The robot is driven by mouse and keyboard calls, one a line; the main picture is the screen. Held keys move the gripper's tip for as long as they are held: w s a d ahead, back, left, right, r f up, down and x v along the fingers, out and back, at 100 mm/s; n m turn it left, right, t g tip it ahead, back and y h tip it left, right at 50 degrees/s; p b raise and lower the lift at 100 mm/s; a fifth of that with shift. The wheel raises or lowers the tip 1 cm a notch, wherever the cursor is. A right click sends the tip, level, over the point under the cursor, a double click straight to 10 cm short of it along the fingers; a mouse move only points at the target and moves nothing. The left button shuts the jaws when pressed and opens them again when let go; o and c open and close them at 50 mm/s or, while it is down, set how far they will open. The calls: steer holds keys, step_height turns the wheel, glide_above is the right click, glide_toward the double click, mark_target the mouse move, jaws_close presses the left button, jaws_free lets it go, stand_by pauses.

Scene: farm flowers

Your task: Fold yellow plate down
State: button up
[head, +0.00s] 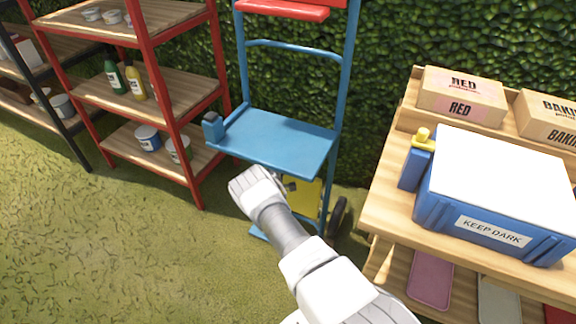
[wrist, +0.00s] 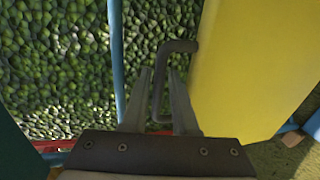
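The yellow plate (head: 307,196) stands upright low on the blue cart (head: 275,140), below its blue shelf, partly hidden by my arm in the head view. In the wrist view the yellow plate (wrist: 255,65) fills the right side. A dark grey bent handle (wrist: 178,46) sticks out from its left edge and turns down. My gripper (wrist: 160,75) is open, with one finger on each side of the handle's long bar and a small gap showing on both sides. In the head view my gripper's fingers (head: 284,184) are small, close to the plate's left edge.
A red shelf rack (head: 180,110) with bottles and tins stands to the left. A wooden table (head: 390,205) with a blue crate (head: 430,205) and cardboard boxes (head: 462,97) is close on the right. A hedge (head: 385,40) is behind the cart. Grass (head: 130,250) is clear at front left.

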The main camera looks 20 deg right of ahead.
jaws_close()
stand_by(1.5)
